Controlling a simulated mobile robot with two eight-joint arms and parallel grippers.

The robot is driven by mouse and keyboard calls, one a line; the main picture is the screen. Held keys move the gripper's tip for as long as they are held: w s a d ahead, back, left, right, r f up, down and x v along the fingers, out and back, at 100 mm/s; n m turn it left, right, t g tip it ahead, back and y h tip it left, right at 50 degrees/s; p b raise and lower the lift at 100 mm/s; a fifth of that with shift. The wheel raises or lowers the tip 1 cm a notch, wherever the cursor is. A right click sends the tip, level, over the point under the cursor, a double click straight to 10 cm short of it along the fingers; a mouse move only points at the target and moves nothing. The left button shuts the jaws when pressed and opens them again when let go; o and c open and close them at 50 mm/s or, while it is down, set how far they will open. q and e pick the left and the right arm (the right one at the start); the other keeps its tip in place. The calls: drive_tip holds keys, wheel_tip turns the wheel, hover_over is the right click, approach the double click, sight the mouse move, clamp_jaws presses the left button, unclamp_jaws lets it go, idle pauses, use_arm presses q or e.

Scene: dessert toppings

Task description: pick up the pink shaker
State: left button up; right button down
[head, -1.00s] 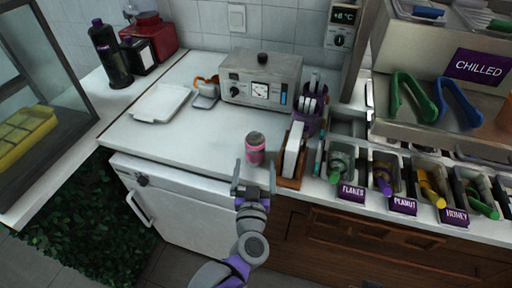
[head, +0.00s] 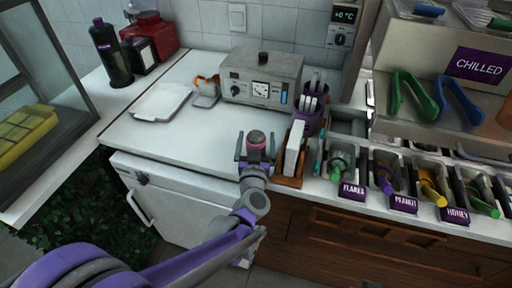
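My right gripper is not in view.
The wooden holder (head: 288,182) with white napkins stands close to the right of the gripper. Behind are a grey machine (head: 262,75), a purple cup (head: 309,122) and a white tray (head: 160,102). Topping bins (head: 340,160) line the right. The counter left of the shaker is clear.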

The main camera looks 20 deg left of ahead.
use_arm(q)
drive_tip(key=c, duration=1.5)
